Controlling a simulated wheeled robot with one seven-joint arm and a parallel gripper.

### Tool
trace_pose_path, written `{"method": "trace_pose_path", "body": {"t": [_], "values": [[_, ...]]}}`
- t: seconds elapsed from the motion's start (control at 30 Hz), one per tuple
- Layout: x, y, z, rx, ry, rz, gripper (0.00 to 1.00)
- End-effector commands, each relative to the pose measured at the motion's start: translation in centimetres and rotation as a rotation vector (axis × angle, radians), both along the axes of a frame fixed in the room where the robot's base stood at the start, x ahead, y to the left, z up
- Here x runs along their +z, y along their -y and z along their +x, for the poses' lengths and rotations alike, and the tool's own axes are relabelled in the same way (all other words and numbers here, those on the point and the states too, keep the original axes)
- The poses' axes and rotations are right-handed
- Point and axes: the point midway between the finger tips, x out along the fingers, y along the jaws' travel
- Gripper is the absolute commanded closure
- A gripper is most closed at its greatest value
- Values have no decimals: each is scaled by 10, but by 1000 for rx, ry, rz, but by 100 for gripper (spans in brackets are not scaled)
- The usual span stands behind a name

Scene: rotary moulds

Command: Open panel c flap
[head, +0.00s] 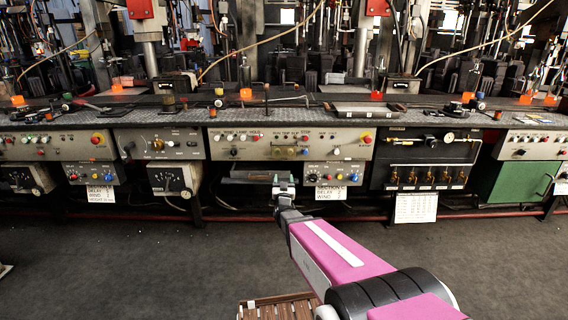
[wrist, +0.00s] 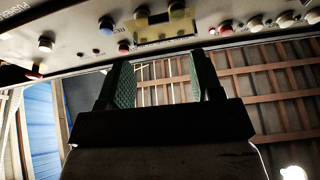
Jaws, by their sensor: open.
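Panel C is the grey control panel (head: 340,142) at the middle of the bench front, above a sign reading "SECTION C". A small yellowish flap (head: 290,152) sits low on its face among the buttons; it looks closed, lying over some controls. In the wrist view the flap (wrist: 165,28) is a see-through amber plate at the top centre. My gripper (head: 284,180) is just below the panel, under the flap. In the wrist view its green-padded fingers (wrist: 163,68) are apart and empty, pointing toward the flap without visibly holding it.
Buttons and knobs (wrist: 107,25) flank the flap closely. A smaller knob box (head: 333,174) hangs below the panel, right of my gripper. A dark gauge panel (head: 427,158) stands further right. The floor (head: 130,260) in front is mostly clear; a wooden slatted item (head: 275,308) lies near the bottom.

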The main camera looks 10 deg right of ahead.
Motion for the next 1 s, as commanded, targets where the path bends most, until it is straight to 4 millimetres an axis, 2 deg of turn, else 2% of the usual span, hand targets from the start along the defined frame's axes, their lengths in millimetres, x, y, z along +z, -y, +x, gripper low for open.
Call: {"method": "trace_pose_path", "body": {"t": [0.17,0.7,1.0], "values": [[1,3,2,-16,20,-37,40],[33,15,81,-14,19,-33,40],[40,18,95,-14,18,-33,40]]}}
